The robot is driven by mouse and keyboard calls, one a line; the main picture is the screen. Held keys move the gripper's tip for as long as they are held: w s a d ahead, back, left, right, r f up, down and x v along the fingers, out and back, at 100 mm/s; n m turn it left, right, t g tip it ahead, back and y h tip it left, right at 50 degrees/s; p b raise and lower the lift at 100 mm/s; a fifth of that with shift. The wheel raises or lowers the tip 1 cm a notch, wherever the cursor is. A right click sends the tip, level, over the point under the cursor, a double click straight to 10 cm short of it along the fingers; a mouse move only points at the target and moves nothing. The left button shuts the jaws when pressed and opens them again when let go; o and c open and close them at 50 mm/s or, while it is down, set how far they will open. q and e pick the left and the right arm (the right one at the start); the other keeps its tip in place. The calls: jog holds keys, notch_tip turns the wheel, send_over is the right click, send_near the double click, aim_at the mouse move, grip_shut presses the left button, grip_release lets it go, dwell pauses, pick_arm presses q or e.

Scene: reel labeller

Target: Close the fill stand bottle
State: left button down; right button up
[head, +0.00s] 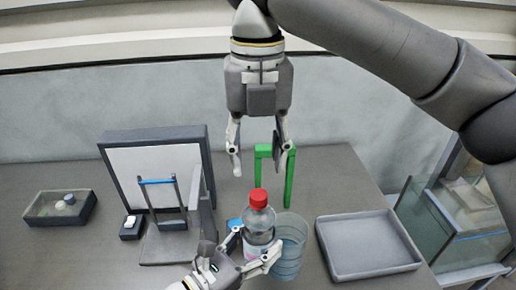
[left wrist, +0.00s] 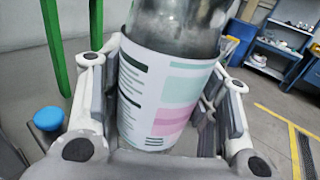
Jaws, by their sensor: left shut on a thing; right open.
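A clear bottle (head: 259,224) with a red cap (head: 258,198) on its top stands upright near the front of the table. My left gripper (head: 256,249) is shut around its lower body. In the left wrist view the bottle's white, green and pink label (left wrist: 165,95) sits between the fingers; the cap is out of that view. My right gripper (head: 261,160) is open and empty, pointing down above and behind the bottle, apart from the cap. A green stand frame (head: 289,180) rises behind the bottle. Whether the cap is tight cannot be told.
A translucent tub (head: 292,248) is close to the right of the bottle. A small blue round thing (left wrist: 48,118) is beside my left gripper. A grey tray (head: 368,272) lies at the right. A framed panel device (head: 155,170) and a small bin (head: 60,207) are at the left.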

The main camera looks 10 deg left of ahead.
aim_at(258, 194)
jog(key=shift+f, duration=4)
